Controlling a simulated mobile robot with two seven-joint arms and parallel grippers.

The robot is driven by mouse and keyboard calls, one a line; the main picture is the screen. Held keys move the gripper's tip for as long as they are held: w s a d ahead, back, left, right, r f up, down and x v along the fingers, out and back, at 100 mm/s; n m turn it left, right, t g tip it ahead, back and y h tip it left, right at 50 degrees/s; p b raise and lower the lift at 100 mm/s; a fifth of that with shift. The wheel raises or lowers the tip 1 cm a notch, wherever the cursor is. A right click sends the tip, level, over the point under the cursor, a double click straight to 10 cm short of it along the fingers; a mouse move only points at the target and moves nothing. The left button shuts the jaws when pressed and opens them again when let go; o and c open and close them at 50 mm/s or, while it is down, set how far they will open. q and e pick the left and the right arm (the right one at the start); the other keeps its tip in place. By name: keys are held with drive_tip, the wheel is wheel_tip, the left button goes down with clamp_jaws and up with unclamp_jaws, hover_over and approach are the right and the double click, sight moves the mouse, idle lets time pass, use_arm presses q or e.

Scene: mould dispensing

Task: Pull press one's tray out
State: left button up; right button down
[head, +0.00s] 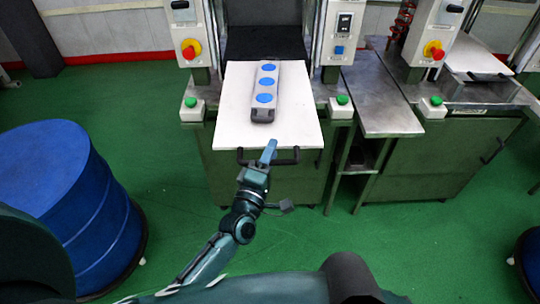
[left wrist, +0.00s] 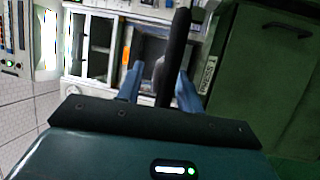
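Press one's tray (head: 232,115) is a flat white plate that juts out of the press opening, past the front of the press bench. A grey mould (head: 267,90) with three blue discs lies on it. A black handle (head: 287,161) runs along the tray's front edge. My left gripper (head: 268,150) is at the middle of this handle. In the left wrist view the dark handle bar (left wrist: 175,55) passes between the two blue fingers (left wrist: 158,88), closer to the right one. The fingers stand apart, with a gap beside the bar. My right gripper is out of view.
A blue drum (head: 105,215) stands on the green floor at the left. A metal side table (head: 375,100) and a second press with a white tray (head: 475,55) are on the right. Green buttons (head: 191,102) flank the tray. The floor before the press is mostly clear.

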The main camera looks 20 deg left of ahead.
use_arm(q)
drive_tip(key=shift+f, duration=0.1)
drive_tip(key=b+v, duration=0.1)
drive_tip(key=v, duration=1.2)
drive_tip(key=shift+b, duration=0.4)
drive_tip(key=s+f+m+g+p, duration=0.1)
drive_tip(key=s+f+m+g, duration=0.3)
drive_tip(key=m, duration=0.5)
drive_tip(key=s+f+m+g+h+p, duration=0.1)
drive_tip(key=s+f+m+g, duration=0.3)
drive_tip(key=m, duration=0.5)
drive_tip(key=shift+s+f+m+g+p, duration=0.3)
drive_tip(key=shift+s+m+g, duration=0.1)
drive_tip(key=shift+s+g, duration=0.15)
idle(0.5)
